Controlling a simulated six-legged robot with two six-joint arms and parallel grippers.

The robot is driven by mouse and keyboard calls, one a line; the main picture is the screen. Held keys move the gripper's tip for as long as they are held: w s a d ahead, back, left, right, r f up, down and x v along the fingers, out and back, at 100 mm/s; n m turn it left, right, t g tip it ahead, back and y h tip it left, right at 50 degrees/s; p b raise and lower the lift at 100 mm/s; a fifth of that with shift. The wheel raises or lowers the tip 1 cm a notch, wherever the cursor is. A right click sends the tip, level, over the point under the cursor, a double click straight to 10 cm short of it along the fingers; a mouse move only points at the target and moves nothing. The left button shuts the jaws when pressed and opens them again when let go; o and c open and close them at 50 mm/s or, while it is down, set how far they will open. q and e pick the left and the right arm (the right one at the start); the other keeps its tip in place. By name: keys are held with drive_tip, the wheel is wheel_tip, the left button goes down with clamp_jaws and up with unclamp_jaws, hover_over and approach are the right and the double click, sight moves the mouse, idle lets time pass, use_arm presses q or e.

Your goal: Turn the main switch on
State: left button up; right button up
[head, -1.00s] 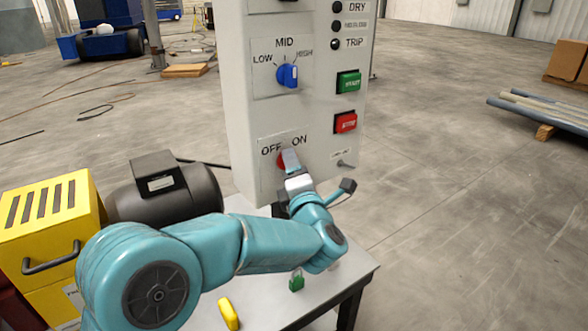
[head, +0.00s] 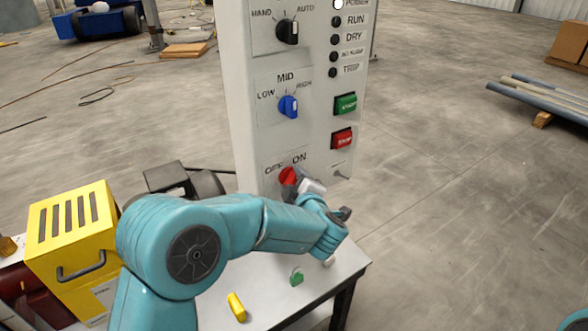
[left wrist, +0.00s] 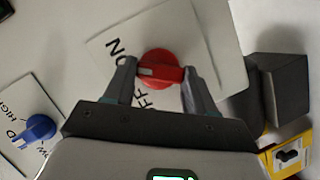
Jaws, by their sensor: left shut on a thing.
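The main switch is a red knob (head: 288,175) low on the grey control panel (head: 243,100), under OFF and ON lettering. My left gripper (head: 297,184) is at the knob, partly covering it in the head view. In the left wrist view, the red knob (left wrist: 160,70) sits between the two fingertips of my left gripper (left wrist: 160,80), which is shut on it. The white mark on the knob points left in that view, between the partly hidden ON and OFF words. My right gripper is not in view.
Above the switch are a blue LOW-MID-HIGH knob (head: 288,106), a black HAND-AUTO knob (head: 288,31), a green button (head: 345,104) and a red STOP button (head: 343,139). A yellow box (head: 72,225) stands left. Yellow (head: 236,307) and green (head: 296,277) padlock-like items lie on the table (head: 270,310).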

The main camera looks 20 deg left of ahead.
use_arm(q)
drive_tip(key=shift+r+m+g+p, duration=0.15)
drive_tip(key=shift+m+g+p, duration=0.45)
drive_tip(key=shift+p, duration=0.85)
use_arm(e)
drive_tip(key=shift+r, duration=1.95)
use_arm(q)
drive_tip(key=o, duration=1)
drive_tip(key=shift+w, duration=0.1)
drive_tip(key=shift+o, duration=0.2)
drive_tip(key=b+v, duration=0.1)
drive_tip(key=v, duration=1.5)
drive_tip(key=shift+d+f+b, duration=0.2)
drive_tip(key=shift+f+b, duration=0.05)
drive_tip(key=shift+b, duration=0.15)
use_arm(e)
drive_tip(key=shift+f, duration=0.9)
